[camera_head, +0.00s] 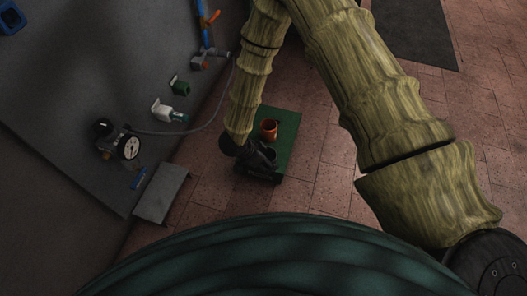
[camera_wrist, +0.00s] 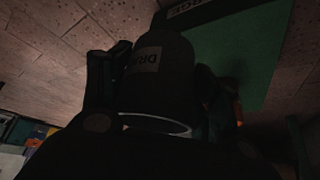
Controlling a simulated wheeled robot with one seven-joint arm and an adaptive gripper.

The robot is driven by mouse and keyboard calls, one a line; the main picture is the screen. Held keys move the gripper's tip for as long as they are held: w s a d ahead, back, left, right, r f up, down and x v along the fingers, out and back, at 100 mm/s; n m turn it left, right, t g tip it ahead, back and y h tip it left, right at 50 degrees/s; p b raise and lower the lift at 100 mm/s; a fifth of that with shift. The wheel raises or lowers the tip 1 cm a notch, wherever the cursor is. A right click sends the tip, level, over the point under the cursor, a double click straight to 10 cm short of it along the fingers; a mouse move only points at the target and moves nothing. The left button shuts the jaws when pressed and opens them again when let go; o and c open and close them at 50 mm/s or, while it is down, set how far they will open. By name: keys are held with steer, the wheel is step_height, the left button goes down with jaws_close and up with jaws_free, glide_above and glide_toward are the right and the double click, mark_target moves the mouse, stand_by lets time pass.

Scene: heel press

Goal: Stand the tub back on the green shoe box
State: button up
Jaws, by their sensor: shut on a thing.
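The green shoe box (camera_head: 288,131) lies on the tiled floor below my arm. Its green top (camera_wrist: 238,55) fills the upper right of the wrist view. My gripper (camera_head: 260,157) is over the near end of the box. It is shut on a dark tub (camera_wrist: 161,70) with a pale label starting "DR"; one finger shows on each side of it in the wrist view. In the head view the tub is small and dark against the gripper. I cannot tell whether its base touches the box.
A small orange pot (camera_head: 268,129) stands on the box just beyond my gripper. A grey step or ledge (camera_head: 162,193), a round gauge (camera_head: 129,148) with a hose, and valves (camera_head: 200,60) are on the left. Tiled floor is clear right of the box.

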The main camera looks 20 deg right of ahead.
steer(key=w+b, duration=0.1)
steer(key=w, duration=0.1)
steer(key=w+d+b, duration=0.1)
steer(key=w, duration=0.2)
steer(key=w+f, duration=0.1)
steer(key=w, duration=0.2)
steer(key=shift+d+b, duration=0.35)
steer(key=shift+b, duration=0.05)
steer(key=shift+f+b, duration=1.2)
steer(key=shift+f, duration=0.4)
steer(key=shift+f, duration=0.15)
steer(key=o, duration=0.9)
steer(key=shift+c, duration=0.2)
steer(key=p+v, duration=0.6)
steer(key=v, duration=0.6)
